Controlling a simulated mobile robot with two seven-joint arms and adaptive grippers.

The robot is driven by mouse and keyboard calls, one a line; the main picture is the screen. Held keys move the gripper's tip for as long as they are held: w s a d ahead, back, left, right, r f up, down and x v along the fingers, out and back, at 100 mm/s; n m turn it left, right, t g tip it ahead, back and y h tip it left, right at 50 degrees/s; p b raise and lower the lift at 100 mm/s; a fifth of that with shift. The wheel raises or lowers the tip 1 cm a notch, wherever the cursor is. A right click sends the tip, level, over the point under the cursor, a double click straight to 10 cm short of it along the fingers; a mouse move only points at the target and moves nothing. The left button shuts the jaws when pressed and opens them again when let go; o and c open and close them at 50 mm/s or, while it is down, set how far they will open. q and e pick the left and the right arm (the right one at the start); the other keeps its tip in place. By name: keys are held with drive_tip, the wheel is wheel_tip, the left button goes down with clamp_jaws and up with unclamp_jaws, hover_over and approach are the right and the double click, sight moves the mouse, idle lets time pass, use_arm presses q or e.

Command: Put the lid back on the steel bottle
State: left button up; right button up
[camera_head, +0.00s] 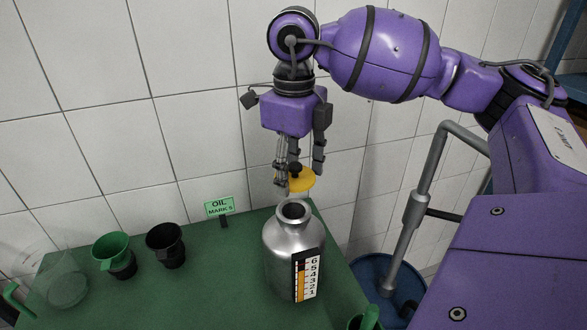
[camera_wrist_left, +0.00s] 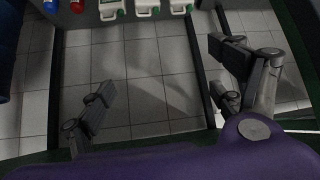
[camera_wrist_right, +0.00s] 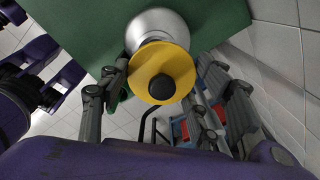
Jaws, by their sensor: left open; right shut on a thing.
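The steel bottle (camera_head: 291,250) stands upright on the green table, its round neck (camera_head: 293,211) uncovered and a number scale (camera_head: 306,276) on its side. The yellow lid (camera_head: 301,181) with a black knob is in my right gripper (camera_head: 300,176), a little above the neck and apart from it. In the right wrist view the lid (camera_wrist_right: 150,62) lies between the fingers and hides part of the bottle (camera_wrist_right: 158,22). Whether the fingers pinch the rim or the knob is unclear. My left gripper (camera_wrist_left: 165,82) is open and empty over a tiled floor, away from the bottle.
On the green table (camera_head: 205,285) stand a green funnel-topped cup (camera_head: 113,248), a black cup (camera_head: 166,245), a clear jug (camera_head: 62,280) and an "OIL MARKS" sign (camera_head: 219,208). A white tiled wall rises behind. A blue drum (camera_head: 372,275) stands right of the table.

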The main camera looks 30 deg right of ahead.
drive_tip(key=shift+s+a, duration=0.15)
drive_tip(key=shift+a, duration=0.05)
drive_tip(key=shift+s+a+f, duration=0.15)
drive_tip(key=shift+s+a, duration=0.05)
drive_tip(key=shift+a, duration=0.05)
drive_tip(key=shift+d+f, duration=0.1)
drive_tip(key=shift+f, duration=0.25)
drive_tip(key=shift+w+d+f+b, duration=0.15)
drive_tip(key=shift+f+b, duration=0.25)
drive_tip(key=shift+f, duration=0.4)
wheel_tip(320, 180, down, 2)
drive_tip(key=shift+f+b, duration=0.2)
drive_tip(key=shift+b, duration=0.2)
use_arm(q)
drive_tip(key=shift+s+a+f, duration=0.7)
drive_tip(key=shift+s+f, duration=0.1)
drive_tip(key=shift+f, duration=0.15)
use_arm(e)
drive_tip(key=shift+f, duration=0.6)
use_arm(q)
drive_tip(key=shift+w, duration=0.1)
drive_tip(key=shift+a+r, duration=0.1)
drive_tip(key=shift+a, duration=0.15)
